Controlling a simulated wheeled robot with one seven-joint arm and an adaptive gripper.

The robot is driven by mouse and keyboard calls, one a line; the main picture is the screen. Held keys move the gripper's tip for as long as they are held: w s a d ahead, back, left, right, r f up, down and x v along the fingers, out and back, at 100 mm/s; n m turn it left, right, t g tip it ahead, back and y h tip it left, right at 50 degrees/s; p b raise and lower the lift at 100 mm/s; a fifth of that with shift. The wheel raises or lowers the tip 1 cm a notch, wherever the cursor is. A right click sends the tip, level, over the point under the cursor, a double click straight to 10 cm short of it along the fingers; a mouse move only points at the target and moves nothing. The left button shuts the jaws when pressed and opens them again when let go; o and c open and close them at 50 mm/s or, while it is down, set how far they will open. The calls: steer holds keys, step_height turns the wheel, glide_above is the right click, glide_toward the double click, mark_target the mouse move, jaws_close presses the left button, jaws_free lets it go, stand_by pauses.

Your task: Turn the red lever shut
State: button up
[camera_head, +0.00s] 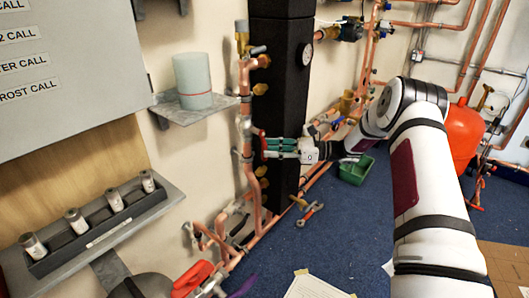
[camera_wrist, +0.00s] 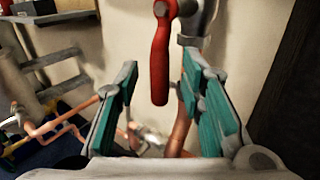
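The red lever (camera_wrist: 160,60) shows in the wrist view, hanging downward from a grey valve fitting (camera_wrist: 194,25) at the top. My gripper (camera_wrist: 158,80) is open, with one teal-padded finger on each side of the lever's lower part in the picture. I see gaps on both sides and no clear contact. In the head view my gripper (camera_head: 266,148) is beside the copper manifold pipe (camera_head: 245,120), at the front of the black column.
The black column (camera_head: 280,85) stands close behind my gripper. A shelf (camera_head: 178,113) with a pale cylinder (camera_head: 193,80) is to the left. Copper pipes (camera_head: 228,243) run low along the wall. A green bin (camera_head: 356,172) sits on the blue floor.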

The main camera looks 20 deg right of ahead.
steer(key=shift+x, duration=1.4)
steer(key=shift+c, duration=0.3)
jaws_close()
